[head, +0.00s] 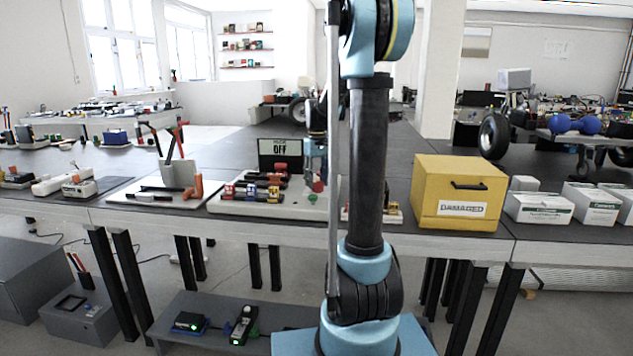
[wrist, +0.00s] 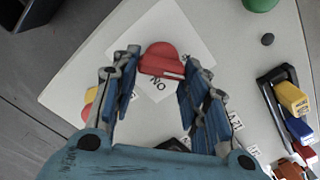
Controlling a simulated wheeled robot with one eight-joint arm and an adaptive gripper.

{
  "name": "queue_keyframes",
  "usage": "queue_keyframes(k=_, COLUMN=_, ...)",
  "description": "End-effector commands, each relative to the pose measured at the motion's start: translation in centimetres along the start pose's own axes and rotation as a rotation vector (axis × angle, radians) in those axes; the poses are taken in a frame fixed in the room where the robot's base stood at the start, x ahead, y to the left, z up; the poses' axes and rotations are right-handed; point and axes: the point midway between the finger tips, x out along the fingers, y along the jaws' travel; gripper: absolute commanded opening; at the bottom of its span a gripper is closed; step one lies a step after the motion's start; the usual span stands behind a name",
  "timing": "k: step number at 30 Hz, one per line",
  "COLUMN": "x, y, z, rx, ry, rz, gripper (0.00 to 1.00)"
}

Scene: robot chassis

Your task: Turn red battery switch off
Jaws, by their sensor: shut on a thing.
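The red battery switch (wrist: 160,60) is a red knob with a pale line across its near side, on a light board (wrist: 85,85). A white label (wrist: 110,45) lies under it, with letters that read "NO" in the wrist view. My gripper (wrist: 160,70) has its two blue fingers on either side of the knob, shut on it. In the head view the red knob (head: 318,186) shows below my gripper (head: 315,172), partly hidden by it. A black display (head: 280,150) behind the board reads "OFF" on its lower line.
A green knob (head: 312,198) sits close to the red one. Red, yellow and blue parts (wrist: 293,110) are on the board's right in the wrist view. A yellow box (head: 450,190) marked "DAMAGED" stands to the right, and a tool holder (head: 178,173) to the left.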

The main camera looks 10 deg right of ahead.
Motion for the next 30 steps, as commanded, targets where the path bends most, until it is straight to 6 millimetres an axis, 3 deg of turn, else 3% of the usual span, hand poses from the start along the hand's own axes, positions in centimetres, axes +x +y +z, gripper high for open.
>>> queue_keyframes(k=10, x=-0.07, y=-0.01, z=-0.2, rx=-0.128, ry=0.004, rz=0.002, gripper=0.17)
queue_keyframes(k=26, x=-0.07, y=0.02, z=-0.16, rx=-0.146, ry=0.003, rz=0.002, gripper=0.17)
queue_keyframes(k=27, x=-0.07, y=0.02, z=-0.15, rx=-0.146, ry=0.003, rz=0.002, gripper=0.5)
queue_keyframes(k=29, x=-0.06, y=0.02, z=-0.13, rx=-0.146, ry=0.002, rz=0.002, gripper=0.62)
queue_keyframes(k=30, x=-0.05, y=0.01, z=-0.11, rx=-0.146, ry=0.002, rz=0.002, gripper=0.62)
